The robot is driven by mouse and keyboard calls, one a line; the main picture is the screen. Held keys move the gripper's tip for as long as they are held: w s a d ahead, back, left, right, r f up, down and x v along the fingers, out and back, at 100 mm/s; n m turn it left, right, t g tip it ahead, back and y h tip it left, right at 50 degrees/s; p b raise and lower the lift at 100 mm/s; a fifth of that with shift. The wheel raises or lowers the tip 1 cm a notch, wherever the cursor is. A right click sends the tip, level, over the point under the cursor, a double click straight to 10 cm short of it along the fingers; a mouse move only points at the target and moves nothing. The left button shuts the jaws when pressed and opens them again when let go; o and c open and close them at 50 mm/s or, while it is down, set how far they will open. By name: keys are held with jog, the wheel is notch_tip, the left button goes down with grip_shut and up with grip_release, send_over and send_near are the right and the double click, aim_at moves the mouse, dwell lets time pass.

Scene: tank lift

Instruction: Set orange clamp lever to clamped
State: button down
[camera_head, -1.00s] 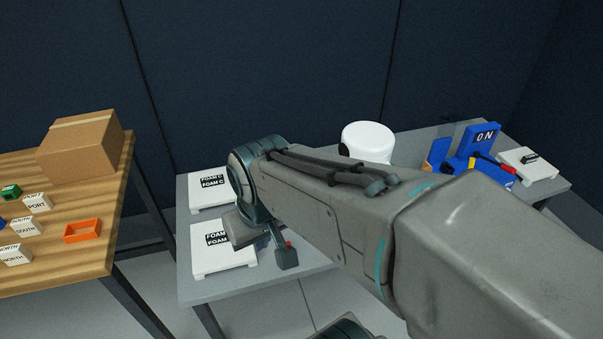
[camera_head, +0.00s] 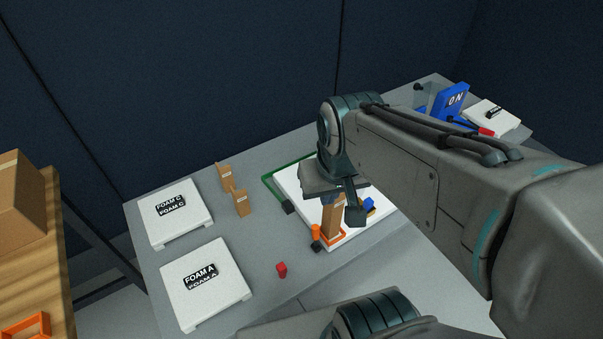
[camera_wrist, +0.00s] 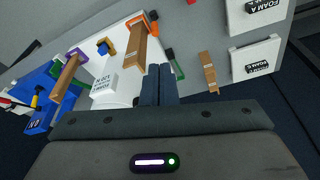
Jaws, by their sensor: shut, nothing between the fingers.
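A small orange piece (camera_head: 316,231), which looks like the clamp lever, stands at the front left corner of a white board (camera_head: 287,182). It sits on a dark block, beside a brown post (camera_head: 331,224) with an orange foot. Whether the lever is clamped is too small to tell. My gripper (camera_head: 355,215) is above the board, right of the lever, and hides part of the post and board. In the wrist view the gripper's fingers (camera_wrist: 158,72) are together and empty. The orange-footed post (camera_wrist: 139,48) shows beyond them, apart in the picture.
Foam plates A (camera_head: 205,285) and C (camera_head: 174,214) lie on the left of the grey table. A white tank (camera_wrist: 108,88) shows in the wrist view.

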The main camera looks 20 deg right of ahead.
jog(key=n+g+b, duration=0.3)
jog(key=g, duration=0.1)
send_over(315, 236)
jog(key=w+a, duration=0.2)
jog(key=a, duration=0.1)
notch_tip(315, 236, down, 7)
jog(key=w+a+f+n+g+h+b, duration=0.1)
jog(key=w+f+n+g+b, duration=0.1)
jog(key=w+f, duration=0.7)
notch_tip(315, 236, down, 4)
jog(key=shift+a+f+n+g+h, duration=0.1)
jog(key=shift+a+n+g+h, duration=0.2)
jog(key=shift+n+h, duration=0.15)
jog(key=s+d+f, duration=0.3)
jog(key=s+f, duration=0.4)
jog(key=f, duration=0.1)
jog(key=shift+d+f, duration=0.25)
jog(key=shift+f, duration=0.15)
jog(key=shift+w, duration=0.1)
